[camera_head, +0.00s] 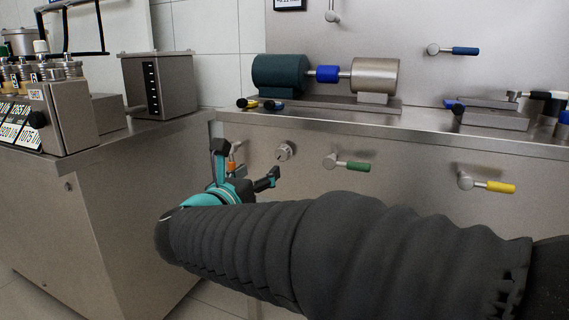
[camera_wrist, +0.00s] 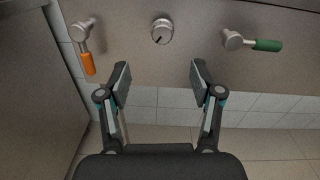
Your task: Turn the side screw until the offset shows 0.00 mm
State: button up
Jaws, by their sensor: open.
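A motor (camera_head: 280,76) and a grey cylinder (camera_head: 375,75) stand in line on the bench, joined by a blue coupling (camera_head: 327,74). By the motor's foot are a black-and-yellow knob (camera_head: 246,103) and a black-and-blue knob (camera_head: 272,105). I cannot tell which part is the side screw. A display (camera_head: 290,3) is cut off at the top edge; its reading is not clear. My gripper (camera_head: 245,165) is open and empty before the bench front. In the wrist view, a round metal dial (camera_wrist: 162,31) lies beyond and between its fingers, apart from them.
Levers with orange (camera_wrist: 87,63), green (camera_head: 358,166) and yellow (camera_head: 501,187) handles stick out of the bench front. A blue-handled lever (camera_head: 465,51) is on the back wall. Another cabinet (camera_head: 110,200) stands at left.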

aim_at(281, 155)
jog(key=shift+m, duration=0.3)
jog(key=x, duration=1.3)
jog(key=shift+w+d+f, duration=0.2)
jog(key=c, duration=1.1)
